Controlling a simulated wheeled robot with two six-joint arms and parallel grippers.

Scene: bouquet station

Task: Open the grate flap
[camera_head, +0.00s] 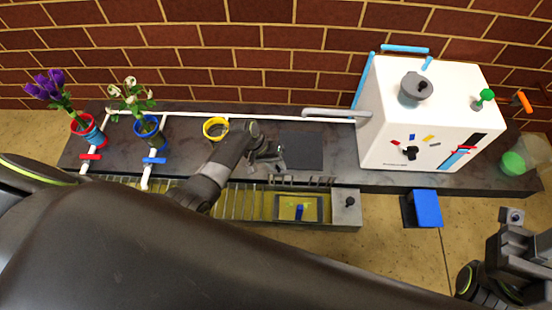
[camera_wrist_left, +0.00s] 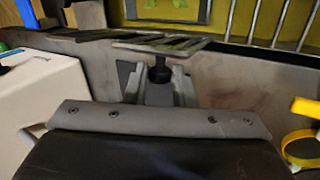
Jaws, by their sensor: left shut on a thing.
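The grate flap (camera_head: 302,181) is a row of grey slats at the back edge of a framed opening (camera_head: 318,208) in the trough. It looks raised, tilted up from the opening; its exact angle is hard to tell. The slats also show in the left wrist view (camera_wrist_left: 130,42), with the yellow-green opening beyond them. My left gripper (camera_head: 275,158) is over the counter just behind the flap. In the left wrist view its fingers (camera_wrist_left: 160,82) are closed around a dark knob below the slats. My right gripper (camera_head: 515,245) is at the far right; its jaws are unclear.
A blue piece (camera_head: 299,212) shows inside the opening. Fixed bars (camera_head: 240,203) cover the trough to its left. A yellow ring (camera_head: 215,128) and two flower vases (camera_head: 149,130) stand left. A white box (camera_head: 425,115) stands right, with a blue block (camera_head: 427,208) in front.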

